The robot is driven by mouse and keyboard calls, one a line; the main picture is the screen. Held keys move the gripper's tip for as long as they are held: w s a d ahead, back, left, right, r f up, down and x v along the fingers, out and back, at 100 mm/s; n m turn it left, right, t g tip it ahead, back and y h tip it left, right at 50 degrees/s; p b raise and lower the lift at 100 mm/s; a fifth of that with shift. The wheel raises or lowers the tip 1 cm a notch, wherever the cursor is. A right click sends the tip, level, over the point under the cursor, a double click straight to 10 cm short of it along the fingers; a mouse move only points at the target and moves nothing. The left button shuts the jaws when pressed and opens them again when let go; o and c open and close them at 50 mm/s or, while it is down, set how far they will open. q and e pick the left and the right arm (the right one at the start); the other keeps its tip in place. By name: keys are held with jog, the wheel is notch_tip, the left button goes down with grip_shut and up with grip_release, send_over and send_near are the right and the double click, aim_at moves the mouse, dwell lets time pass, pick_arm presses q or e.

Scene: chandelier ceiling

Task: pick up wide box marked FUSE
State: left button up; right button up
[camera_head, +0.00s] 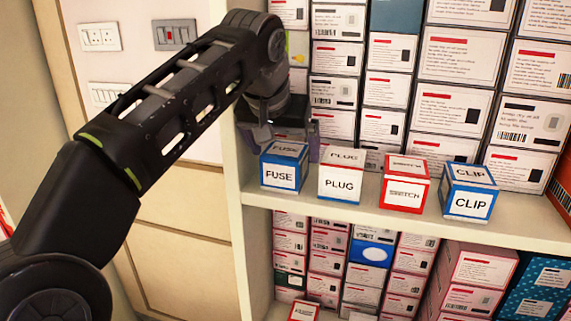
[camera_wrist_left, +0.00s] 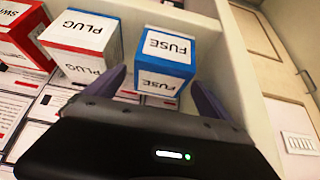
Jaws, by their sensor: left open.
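The blue and white box marked FUSE (camera_head: 281,170) stands upright at the left end of the shelf in the head view. It also shows in the left wrist view (camera_wrist_left: 166,62). My left gripper (camera_head: 290,140) is above and behind this box in the head view. In the left wrist view its two purple fingers (camera_wrist_left: 158,88) are spread, one near each side of the FUSE box. I cannot tell whether either finger touches it. The box rests on the shelf and is not lifted. My right gripper is in neither view.
A PLUG box (camera_head: 340,186), a red SWITCH box (camera_head: 404,192) and a blue CLIP box (camera_head: 468,203) stand to the right on the same shelf (camera_head: 400,222). Stacked boxes (camera_head: 455,55) fill the back. A side panel (camera_head: 238,170) bounds the shelf's left end.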

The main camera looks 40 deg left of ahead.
pick_arm(q)
jog(key=shift+f, duration=0.1)
jog(key=x, duration=0.5)
jog(key=shift+p, duration=0.3)
jog(key=shift+c, duration=0.5)
jog(key=c, duration=1.4)
jog(key=shift+s+r, duration=0.1)
jog(key=shift+r, duration=0.15)
jog(key=shift+c, duration=0.2)
